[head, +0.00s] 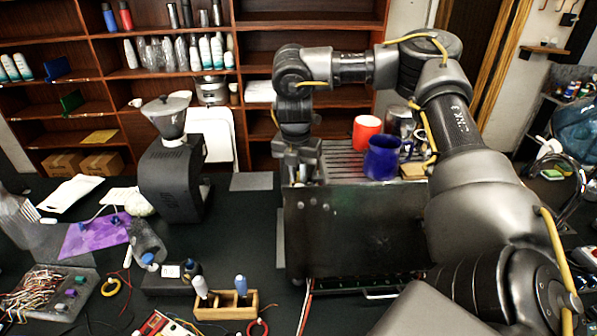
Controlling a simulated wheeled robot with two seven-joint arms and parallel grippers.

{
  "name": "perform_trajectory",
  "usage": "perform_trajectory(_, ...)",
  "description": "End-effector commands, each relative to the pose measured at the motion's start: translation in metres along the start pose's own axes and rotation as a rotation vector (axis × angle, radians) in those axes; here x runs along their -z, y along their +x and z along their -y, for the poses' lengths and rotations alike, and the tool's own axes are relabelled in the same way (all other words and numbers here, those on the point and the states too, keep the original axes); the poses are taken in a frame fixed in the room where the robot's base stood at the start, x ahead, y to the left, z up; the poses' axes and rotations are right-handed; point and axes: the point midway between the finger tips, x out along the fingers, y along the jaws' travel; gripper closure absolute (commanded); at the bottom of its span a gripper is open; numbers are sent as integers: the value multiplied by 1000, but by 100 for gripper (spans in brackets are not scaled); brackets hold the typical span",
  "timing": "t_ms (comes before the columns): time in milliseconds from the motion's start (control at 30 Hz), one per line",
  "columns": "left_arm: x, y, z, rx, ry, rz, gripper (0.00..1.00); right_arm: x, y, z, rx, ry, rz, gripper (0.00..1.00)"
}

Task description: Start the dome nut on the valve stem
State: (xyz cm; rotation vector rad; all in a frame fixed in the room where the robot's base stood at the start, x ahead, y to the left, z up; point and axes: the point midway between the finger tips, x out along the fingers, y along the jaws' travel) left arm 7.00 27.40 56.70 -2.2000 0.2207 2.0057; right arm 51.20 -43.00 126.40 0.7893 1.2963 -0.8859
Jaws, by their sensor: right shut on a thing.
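My right gripper (300,178) points down at the left end of the brewer's slatted top, just behind the upper edge of the brewer's dark front panel (355,235). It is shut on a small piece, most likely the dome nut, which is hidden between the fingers. The valve stem cannot be made out; the gripper and the panel cover that spot. I cannot tell whether nut and stem touch. My left gripper is not in view.
A red cup (366,132) and a blue mug (382,158) stand on the brewer's top, right of the gripper. A black grinder (172,175) stands to the left. A wooden holder (226,306) with screwdrivers and a tray of wires (45,292) lie in front.

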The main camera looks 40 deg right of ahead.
Motion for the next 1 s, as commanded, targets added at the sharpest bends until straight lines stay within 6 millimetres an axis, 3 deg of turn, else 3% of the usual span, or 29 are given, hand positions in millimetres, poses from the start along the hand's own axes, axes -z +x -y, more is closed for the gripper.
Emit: perform_trajectory(1000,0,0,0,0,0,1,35,0,6,0,0,0,1,100)
